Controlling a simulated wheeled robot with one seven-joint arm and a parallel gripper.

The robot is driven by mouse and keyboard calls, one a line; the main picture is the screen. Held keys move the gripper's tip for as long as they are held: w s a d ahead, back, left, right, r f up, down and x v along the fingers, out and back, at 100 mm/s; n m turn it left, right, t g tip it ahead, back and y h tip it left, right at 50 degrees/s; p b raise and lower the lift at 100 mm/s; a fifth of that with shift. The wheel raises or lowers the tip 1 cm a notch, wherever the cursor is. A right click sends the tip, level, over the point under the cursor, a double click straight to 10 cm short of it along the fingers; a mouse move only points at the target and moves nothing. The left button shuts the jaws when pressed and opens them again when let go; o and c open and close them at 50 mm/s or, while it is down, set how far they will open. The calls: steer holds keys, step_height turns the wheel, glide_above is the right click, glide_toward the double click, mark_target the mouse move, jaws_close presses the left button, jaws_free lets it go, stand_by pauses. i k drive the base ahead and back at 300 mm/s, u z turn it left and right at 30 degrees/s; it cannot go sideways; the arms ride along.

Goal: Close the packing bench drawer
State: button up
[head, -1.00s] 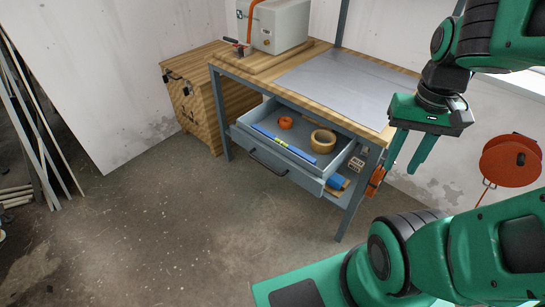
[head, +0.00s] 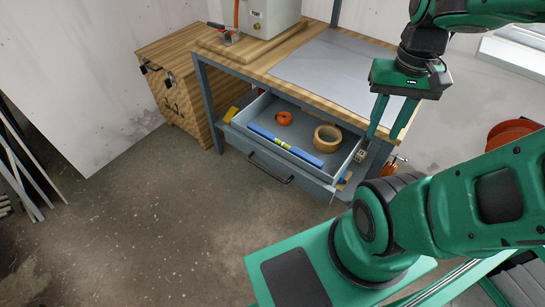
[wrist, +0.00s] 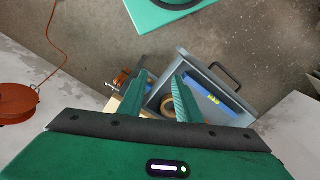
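The packing bench drawer (head: 272,168) is pulled out under the wooden bench top. It is grey with a dark bar handle (head: 271,168) on its front. Inside lie a blue level (head: 285,147), an orange tape roll (head: 284,118) and a tan tape roll (head: 327,138). My gripper (head: 386,129) is open and empty, pointing down at the right end of the bench, near the drawer's right side. In the wrist view its fingers (wrist: 160,94) are apart, with the drawer (wrist: 227,90) beyond them and the handle toward the top right. Contact with the drawer cannot be told.
The bench (head: 262,72) carries a grey mat (head: 330,68) and a machine (head: 268,17). A wooden cabinet (head: 175,90) stands to its left. An orange reel (wrist: 18,98) is beside the bench. The floor before the drawer is clear.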

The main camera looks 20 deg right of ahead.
mark_target(261, 111)
steer(key=k, duration=1.05)
steer(key=u, duration=0.55)
steer(key=i, duration=1.3)
steer(key=u, duration=0.3)
